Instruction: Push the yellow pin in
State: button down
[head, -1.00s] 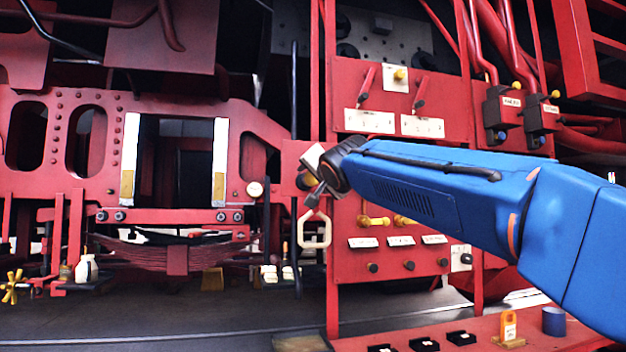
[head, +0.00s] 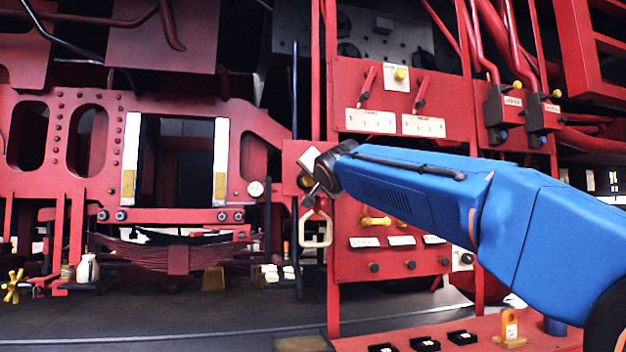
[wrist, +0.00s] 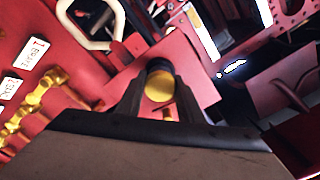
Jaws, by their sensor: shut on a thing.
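In the wrist view, the yellow pin (wrist: 159,86) shows its round yellow end between the fingers of my gripper (wrist: 158,100). My gripper is shut on it. A dark ring sits around the pin's far side, in front of a red plate (wrist: 203,86). How deep the pin sits is hidden by the fingers. In the head view my gripper (head: 312,190) is at the small red plate (head: 297,153) at the left edge of the red panel, and it mostly covers the pin.
A white loop (head: 316,230) hangs just below my gripper; it also shows in the wrist view (wrist: 88,40). Yellow handles (head: 376,221) and white labels (head: 364,242) are on the red panel. A red bench (head: 480,326) with small black trays stands at front right.

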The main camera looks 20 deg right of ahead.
jog(key=shift+w, duration=0.45)
jog(key=c, duration=1.2)
grip_release()
jog(key=shift+w, duration=0.1)
jog(key=s, duration=1.7)
jog(key=shift+s, duration=0.25)
